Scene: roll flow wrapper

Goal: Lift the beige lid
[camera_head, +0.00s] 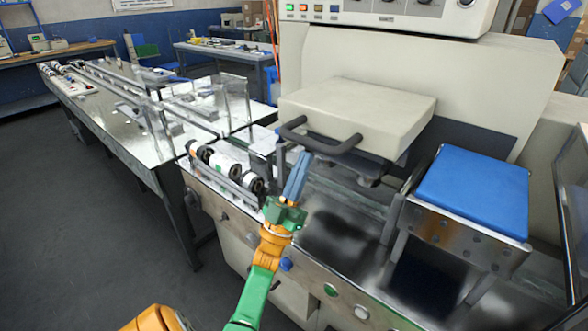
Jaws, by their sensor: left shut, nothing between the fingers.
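The beige lid (360,110) is a thick, flat block on the machine in the centre of the head view. A dark bar handle (318,142) sticks out from its front edge. The lid looks level, with dark parts visible under it. My left gripper (302,158) comes up from below on a green and orange arm. Its blue-grey fingers are shut, with nothing between them. The fingertips are at or just in front of the handle's lower edge; I cannot tell if they touch it. My right gripper is not in view.
A blue pad (476,192) on a metal frame stands right of the lid. Dark rollers (225,166) lie to the left. A control panel (380,12) is above. A long metal conveyor table (120,110) runs back left. The floor at left is clear.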

